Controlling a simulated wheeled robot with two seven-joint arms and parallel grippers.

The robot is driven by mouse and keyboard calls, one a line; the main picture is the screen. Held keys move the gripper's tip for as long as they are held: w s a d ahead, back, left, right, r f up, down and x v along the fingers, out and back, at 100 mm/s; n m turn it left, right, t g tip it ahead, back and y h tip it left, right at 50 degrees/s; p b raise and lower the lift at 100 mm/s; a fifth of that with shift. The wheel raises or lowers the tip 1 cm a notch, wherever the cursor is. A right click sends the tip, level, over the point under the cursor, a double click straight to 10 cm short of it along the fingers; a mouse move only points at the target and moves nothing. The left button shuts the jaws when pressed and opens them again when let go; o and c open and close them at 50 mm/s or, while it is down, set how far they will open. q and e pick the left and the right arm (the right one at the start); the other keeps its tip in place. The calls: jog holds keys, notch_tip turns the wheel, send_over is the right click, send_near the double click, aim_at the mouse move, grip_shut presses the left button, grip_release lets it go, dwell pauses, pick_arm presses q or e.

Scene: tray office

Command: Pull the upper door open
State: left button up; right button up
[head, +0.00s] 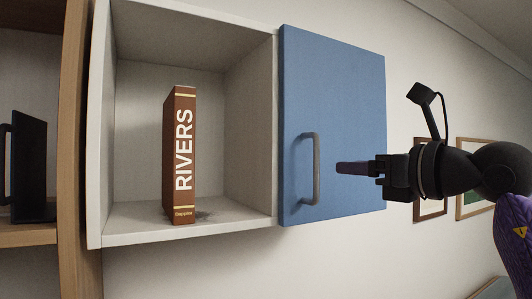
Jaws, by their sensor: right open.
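The blue door (350,110) is at the right end of a white wall cabinet. Its face lies roughly in line with the cabinet front, and it looks shut. A grey upright bar handle (317,170) sits on its lower left part. My right gripper (345,168) is open and empty in front of the door, just right of the handle. Its fingers point left toward the handle, and a small gap shows between them in the picture. How far it stands from the door's face I cannot tell. My left gripper is not in view.
The cabinet's open compartment (245,110), left of the door, holds an upright brown book (183,155) marked RIVERS. A wooden shelf (75,130) with a dark object (30,165) stands at far left. Framed pictures (474,150) hang on the wall behind my right arm.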

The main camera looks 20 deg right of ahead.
aim_at(318, 166)
jog(key=p+x, duration=0.2)
jog(key=x, duration=0.2)
jog(key=p+x, duration=0.2)
jog(key=x, duration=0.2)
jog(key=shift+w+d, duration=0.1)
jog(key=shift+w, duration=0.35)
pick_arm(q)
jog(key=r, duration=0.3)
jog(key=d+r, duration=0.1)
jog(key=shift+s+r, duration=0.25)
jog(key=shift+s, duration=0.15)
pick_arm(e)
jog(key=shift+d+f, duration=0.15)
jog(key=shift+d, duration=0.05)
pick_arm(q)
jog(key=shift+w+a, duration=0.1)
pick_arm(e)
jog(key=shift+a, duration=0.1)
grip_shut()
